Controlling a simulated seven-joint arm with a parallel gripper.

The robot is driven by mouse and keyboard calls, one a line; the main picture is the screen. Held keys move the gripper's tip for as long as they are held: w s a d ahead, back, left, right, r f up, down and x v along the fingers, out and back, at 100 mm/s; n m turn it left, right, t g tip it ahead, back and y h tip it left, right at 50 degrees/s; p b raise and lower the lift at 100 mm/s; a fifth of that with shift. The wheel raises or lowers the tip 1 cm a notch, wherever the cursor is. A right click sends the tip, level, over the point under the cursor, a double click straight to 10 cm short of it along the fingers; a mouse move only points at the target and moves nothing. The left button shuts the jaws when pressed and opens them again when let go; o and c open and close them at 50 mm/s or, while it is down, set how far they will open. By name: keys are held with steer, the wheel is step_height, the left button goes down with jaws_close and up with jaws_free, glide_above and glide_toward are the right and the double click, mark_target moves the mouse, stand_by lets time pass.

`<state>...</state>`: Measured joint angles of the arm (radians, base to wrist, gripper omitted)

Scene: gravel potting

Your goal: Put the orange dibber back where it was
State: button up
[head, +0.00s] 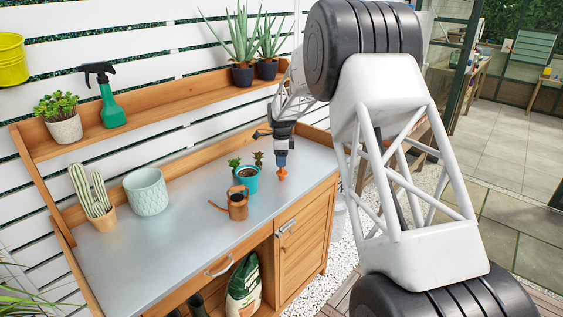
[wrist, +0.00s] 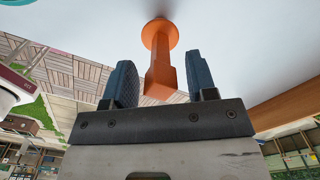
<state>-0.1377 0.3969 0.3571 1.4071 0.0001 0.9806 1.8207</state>
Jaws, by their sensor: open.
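The orange dibber (head: 282,174) stands upright on the grey tabletop, toward the right end of the bench. In the wrist view its round flange (wrist: 160,35) is against the pale surface and its handle points toward my palm. My gripper (head: 282,159) is directly above it, pointing down. In the wrist view my gripper (wrist: 160,72) is open, with the handle between the two blue-grey fingers and a visible gap on each side. The part of the dibber below the flange is hidden.
A teal pot (head: 246,179) with small plants and a copper watering can (head: 237,205) stand just left of the dibber. A pale green pot (head: 146,191) and a cactus pot (head: 101,218) are farther left. The front left tabletop (head: 165,250) is clear.

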step_height(320, 180, up, 11)
steer(key=shift+f, duration=0.1)
stand_by(0.4)
stand_by(0.7)
steer(key=s+d+r+n, duration=0.3)
steer(key=s+r, duration=0.1)
steer(key=s, duration=0.6)
steer(key=s+d+r+n+t, duration=0.1)
steer(key=s+d+r+n, duration=0.3)
steer(key=s, duration=0.6)
steer(key=s+d+r+n, duration=0.2)
steer(key=s+r, duration=0.3)
steer(key=s, duration=0.5)
steer(key=s+d+f+n, duration=0.1)
steer(key=s+f+n, duration=0.1)
steer(key=s, duration=0.9)
steer(key=s+d+f+n+t, duration=0.1)
steer(key=s+n, duration=0.3)
steer(key=s, duration=0.7)
steer(key=s+d+f+n, duration=0.2)
steer(key=s+f+n, duration=0.1)
steer(key=s, duration=0.9)
steer(key=shift+d+f+n+t, duration=0.2)
steer(key=shift+n+t, duration=0.1)
steer(key=shift+n, duration=0.2)
